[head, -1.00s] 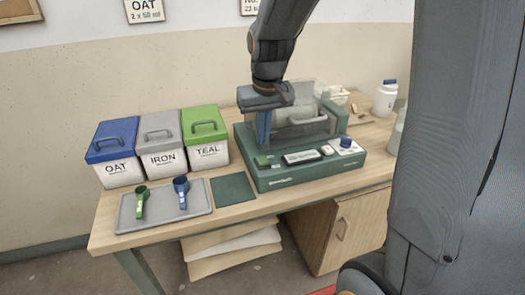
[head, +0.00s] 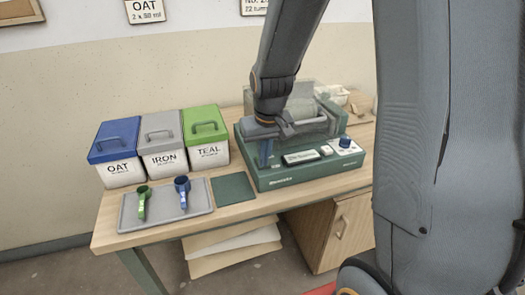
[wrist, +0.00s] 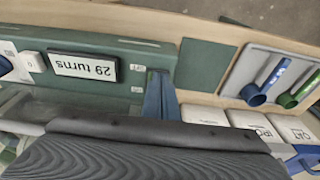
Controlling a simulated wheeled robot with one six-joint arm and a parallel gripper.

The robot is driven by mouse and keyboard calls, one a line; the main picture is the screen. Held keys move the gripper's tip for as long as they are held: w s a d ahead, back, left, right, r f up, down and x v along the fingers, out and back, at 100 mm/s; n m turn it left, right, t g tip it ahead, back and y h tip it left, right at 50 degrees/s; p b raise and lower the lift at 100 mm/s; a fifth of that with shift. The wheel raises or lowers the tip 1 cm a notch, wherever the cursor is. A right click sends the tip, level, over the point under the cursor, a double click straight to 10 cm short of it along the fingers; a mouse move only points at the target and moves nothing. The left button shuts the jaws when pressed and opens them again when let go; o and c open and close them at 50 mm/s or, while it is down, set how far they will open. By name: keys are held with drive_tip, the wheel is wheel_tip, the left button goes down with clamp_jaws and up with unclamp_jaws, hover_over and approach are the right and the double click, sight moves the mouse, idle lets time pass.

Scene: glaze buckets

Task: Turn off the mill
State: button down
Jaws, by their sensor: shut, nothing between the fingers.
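The mill (head: 310,177) is a green machine on the bench, with a clear cover over its drum. Its front panel has a display (head: 301,157), which reads "29 turns" upside down in the wrist view (wrist: 83,67). A white button (head: 327,150) and a blue knob (head: 345,142) sit right of the display. My gripper (head: 266,160) is shut and empty, its blue fingers pointing down at the panel's left end. In the wrist view its fingertips (wrist: 157,82) are beside two small white labels (wrist: 138,79). The green switch is hidden behind the fingers; contact cannot be told.
A grey tray (head: 200,222) with a green scoop (head: 143,203) and a blue scoop (head: 183,192) lies at front left. Blue-lidded OAT (head: 118,172), grey-lidded IRON (head: 165,160) and green-lidded TEAL (head: 208,153) buckets stand behind it. A dark green mat (head: 233,189) lies beside the mill.

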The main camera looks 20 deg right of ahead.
drive_tip(key=shift+w+r, duration=0.2)
drive_tip(key=shift+w, duration=0.05)
drive_tip(key=shift+w+r+p, duration=0.15)
drive_tip(key=shift+w+p, duration=0.15)
drive_tip(key=shift+w, duration=0.35)
drive_tip(key=shift+s+r+p, duration=0.1)
drive_tip(key=shift+r+p, duration=0.35)
drive_tip(key=shift+r, duration=0.05)
drive_tip(key=p+v, duration=0.3)
drive_tip(key=shift+r, duration=0.4)
drive_tip(key=s+r+b, duration=0.1)
drive_tip(key=s+r, duration=0.4)
drive_tip(key=r, duration=0.2)
drive_tip(key=shift+r, duration=0.35)
drive_tip(key=shift+s, duration=0.1)
drive_tip(key=s+f+g, duration=0.1)
drive_tip(key=s+f, duration=0.8)
drive_tip(key=s, duration=0.3)
drive_tip(key=shift+s+a+g, duration=0.2)
drive_tip(key=shift+a+g, duration=0.1)
drive_tip(key=shift+g, duration=0.1)
